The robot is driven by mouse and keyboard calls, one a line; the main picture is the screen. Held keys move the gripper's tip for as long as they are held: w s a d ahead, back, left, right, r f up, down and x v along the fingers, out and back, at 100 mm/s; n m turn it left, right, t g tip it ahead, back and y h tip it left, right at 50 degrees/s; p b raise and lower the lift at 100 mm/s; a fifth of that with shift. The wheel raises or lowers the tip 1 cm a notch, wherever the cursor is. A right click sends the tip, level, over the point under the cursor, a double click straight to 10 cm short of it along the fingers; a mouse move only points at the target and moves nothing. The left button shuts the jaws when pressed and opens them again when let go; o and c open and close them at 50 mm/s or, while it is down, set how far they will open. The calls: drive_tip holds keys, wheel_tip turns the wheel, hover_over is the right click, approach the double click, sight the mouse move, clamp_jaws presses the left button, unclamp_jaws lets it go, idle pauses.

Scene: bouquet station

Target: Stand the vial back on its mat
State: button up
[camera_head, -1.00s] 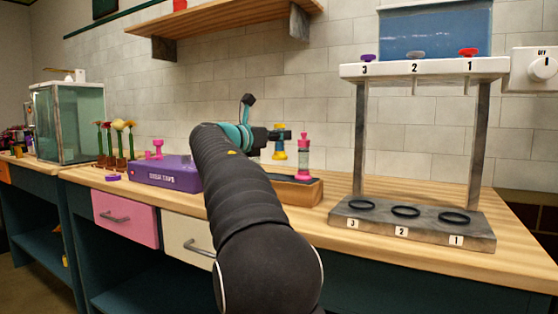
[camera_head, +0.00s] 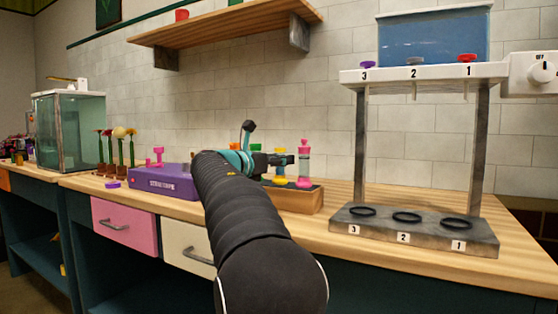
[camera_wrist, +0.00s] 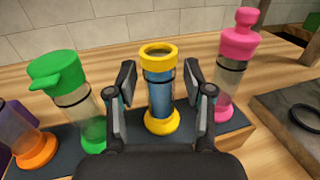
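The yellow-capped vial (camera_wrist: 159,85), with blue contents and a yellow foot, stands upright on the dark mat (camera_wrist: 62,150) in the wrist view. It is between a green-capped vial (camera_wrist: 72,90) and a pink-topped vial (camera_wrist: 234,60). My gripper (camera_wrist: 160,82) has one finger on each side of the yellow vial, with small gaps showing, so it looks open around it. In the head view my gripper (camera_head: 278,160) is at the vials, and the yellow vial (camera_head: 280,180) is partly covered by it.
An orange-footed vial (camera_wrist: 30,145) is at the mat's left end. The mat tops a wooden block (camera_head: 300,203) on the bench. A purple box (camera_head: 160,182) lies left of it. A dispenser stand with a grey base (camera_head: 420,232) is to the right.

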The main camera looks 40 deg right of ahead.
drive_tip(key=shift+r, duration=0.25)
drive_tip(key=s+a, duration=0.1)
drive_tip(key=a, duration=1.1)
drive_tip(key=shift+s, duration=0.3)
drive_tip(key=shift+f, duration=0.1)
